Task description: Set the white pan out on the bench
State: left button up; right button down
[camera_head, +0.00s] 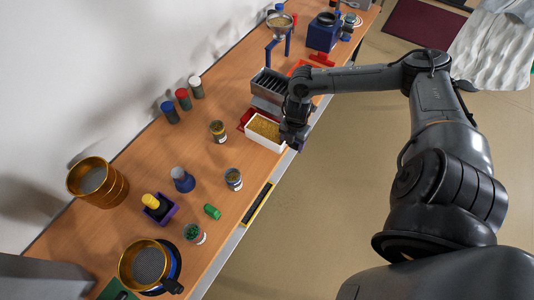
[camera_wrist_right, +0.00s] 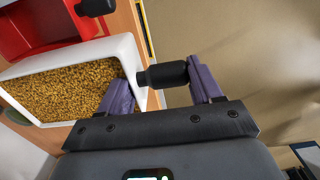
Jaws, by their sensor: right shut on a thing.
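The white pan (camera_head: 262,143) is a rectangular tray full of yellow-brown grains, at the bench's front edge in the head view. In the right wrist view the white pan (camera_wrist_right: 127,50) fills the left side, with a black knob handle (camera_wrist_right: 163,75) on its end. My right gripper (camera_wrist_right: 163,88) is shut on this handle, a purple finger at each end of it. In the head view the right gripper (camera_head: 294,140) is at the pan's right end, its fingers mostly hidden. I cannot tell whether the pan touches the bench. My left gripper is not in view.
A red pan (camera_head: 246,118) is just behind the white pan, close to it. A grey slotted box (camera_head: 270,84) stands beyond. Jars (camera_head: 218,131) and a grey-blue bottle (camera_head: 183,180) stand to the left. Open floor (camera_head: 310,220) lies right of the bench edge.

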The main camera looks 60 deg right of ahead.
jog(key=w+a+f, duration=0.1)
jog(key=w, duration=0.1)
jog(key=w+a+f, duration=0.3)
jog(key=w+a, duration=0.1)
jog(key=shift+w+a+f, duration=0.1)
jog(key=shift+w+f, duration=0.15)
jog(key=shift+f, duration=0.05)
jog(key=shift+f+b, duration=0.5)
jog(key=shift+f, duration=1.55)
jog(key=shift+c, duration=0.9)
grip_release()
jog(key=shift+f, duration=0.1)
jog(key=shift+s, duration=0.1)
